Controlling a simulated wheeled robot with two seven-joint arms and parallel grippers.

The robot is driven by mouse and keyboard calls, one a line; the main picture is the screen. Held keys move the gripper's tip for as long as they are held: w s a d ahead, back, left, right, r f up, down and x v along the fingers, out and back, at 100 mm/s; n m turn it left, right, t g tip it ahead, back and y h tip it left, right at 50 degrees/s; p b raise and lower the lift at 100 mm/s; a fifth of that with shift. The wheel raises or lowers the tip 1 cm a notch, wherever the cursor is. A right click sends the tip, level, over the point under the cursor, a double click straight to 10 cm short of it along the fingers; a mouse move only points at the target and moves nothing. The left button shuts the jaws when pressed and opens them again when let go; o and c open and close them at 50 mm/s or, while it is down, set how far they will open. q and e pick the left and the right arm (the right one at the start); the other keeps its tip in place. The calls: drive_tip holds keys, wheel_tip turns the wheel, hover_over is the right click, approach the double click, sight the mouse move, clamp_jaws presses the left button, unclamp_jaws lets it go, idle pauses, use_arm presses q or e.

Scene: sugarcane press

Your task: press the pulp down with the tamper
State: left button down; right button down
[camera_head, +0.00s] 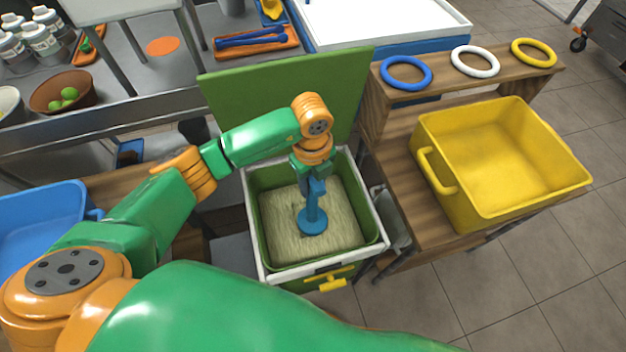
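The blue tamper (313,219) stands roughly upright in the green bin, its round foot on or just above the pale fibrous pulp (280,228). I cannot tell how firmly it presses. My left gripper (314,183) points down over the bin and is shut on the tamper's upper part, which it mostly hides. The pulp fills the lower part of the green bin with a white rim (255,220). The bin's green lid (285,95) stands open behind it, and a yellow latch (333,279) is on the front. My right gripper is not in view.
A yellow crate (500,160) stands on a wooden bench to the right, below a shelf with blue, white and yellow rings (474,61). A blue bin (38,220) is at left. A metal counter with bottles and a fruit bowl (64,92) lies behind.

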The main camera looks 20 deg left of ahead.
sight(313, 205)
use_arm(q)
drive_tip(key=shift+s+f+b, duration=0.1)
drive_tip(key=shift+f+b, duration=0.7)
drive_tip(key=shift+f, duration=0.3)
drive_tip(key=shift+f+b, duration=3.1)
drive_tip(key=shift+f, duration=0.8)
wheel_tip(313, 205, up, 22)
drive_tip(key=p, duration=2)
drive_tip(key=shift+r, duration=0.2)
drive_tip(key=shift+f, duration=0.2)
